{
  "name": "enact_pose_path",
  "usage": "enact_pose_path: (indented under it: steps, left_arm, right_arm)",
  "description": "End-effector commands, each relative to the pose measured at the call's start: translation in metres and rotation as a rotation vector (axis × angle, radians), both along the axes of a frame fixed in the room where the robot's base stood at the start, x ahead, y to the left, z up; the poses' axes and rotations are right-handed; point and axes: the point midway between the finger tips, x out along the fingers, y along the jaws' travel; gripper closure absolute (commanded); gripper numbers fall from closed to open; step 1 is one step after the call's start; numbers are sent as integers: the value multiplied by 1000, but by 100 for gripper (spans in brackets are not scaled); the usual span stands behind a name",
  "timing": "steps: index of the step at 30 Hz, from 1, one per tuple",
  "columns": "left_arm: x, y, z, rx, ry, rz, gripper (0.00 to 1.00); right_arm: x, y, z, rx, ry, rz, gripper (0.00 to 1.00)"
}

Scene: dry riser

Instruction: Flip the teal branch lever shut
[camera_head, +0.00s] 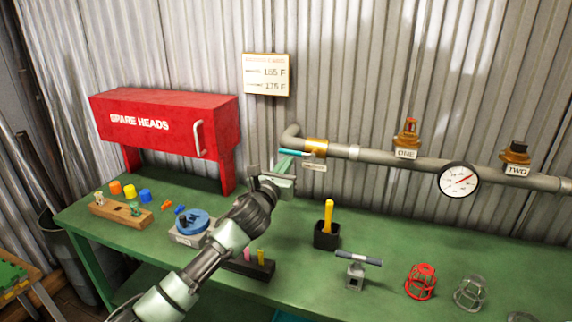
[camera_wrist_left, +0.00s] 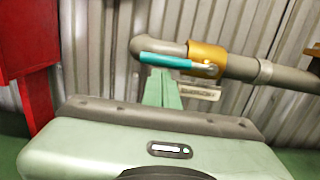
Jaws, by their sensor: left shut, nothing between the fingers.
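The teal lever (camera_head: 293,153) sits on a brass valve (camera_head: 316,147) at the left end of the grey wall pipe. In the left wrist view the teal lever (camera_wrist_left: 165,61) points left from the brass valve (camera_wrist_left: 207,58), roughly along the pipe. My left gripper (camera_head: 284,163) is shut and empty just below the lever. In the left wrist view its green fingers (camera_wrist_left: 162,88) are together, with their tips close under the lever. I cannot tell whether they touch it. A small tag (camera_wrist_left: 199,92) hangs under the valve. My right gripper is not in view.
A red spare-heads cabinet (camera_head: 165,125) stands left of my arm. The pipe (camera_head: 385,159) carries labelled fittings and a gauge (camera_head: 459,179). The green bench (camera_head: 310,285) holds a black holder (camera_head: 327,236), a grey stand (camera_head: 356,274), a red cage (camera_head: 421,281) and small parts.

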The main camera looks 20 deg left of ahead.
Motion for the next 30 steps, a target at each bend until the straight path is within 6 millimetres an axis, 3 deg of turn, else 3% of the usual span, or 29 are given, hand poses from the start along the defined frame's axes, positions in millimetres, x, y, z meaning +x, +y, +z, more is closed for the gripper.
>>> enact_pose_path:
  steps: [20, 30]
  left_arm:
    - [0, 2, 9, 93, -5, -1, 100]
    - [0, 6, 26, 255, -11, 0, 100]
  right_arm:
    - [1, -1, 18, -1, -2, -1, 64]
    - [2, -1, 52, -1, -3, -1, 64]
